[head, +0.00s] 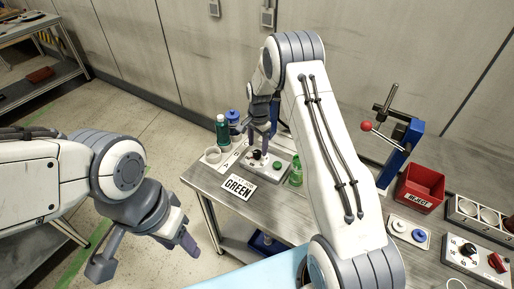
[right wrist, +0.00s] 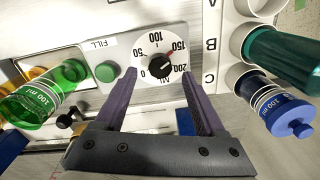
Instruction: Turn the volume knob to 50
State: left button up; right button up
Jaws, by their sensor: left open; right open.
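The black volume knob (right wrist: 156,66) sits on a round white dial marked 0 to 200 ml in the right wrist view. A red mark lies on its 150 side; I cannot tell the exact setting. In the head view the knob (head: 257,155) is on the pump panel (head: 268,175). My right gripper (right wrist: 159,74) is open, its fingers on either side of the dial, apart from each other; contact with the knob cannot be told. It also shows above the panel in the head view (head: 262,136). My left gripper (head: 146,246) is open and empty, away from the table at lower left.
A green FILL button (right wrist: 106,71) is beside the dial. A green bottle (right wrist: 45,95) stands close on one side, and dark green (right wrist: 285,60) and blue (right wrist: 282,108) bottles on the other. A red bin (head: 420,187) stands at right.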

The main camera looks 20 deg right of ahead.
aim_at(258, 153)
jog(key=shift+f+p, duration=0.35)
jog(key=shift+f, duration=1.3)
jog(key=shift+c, duration=0.4)
grip_shut()
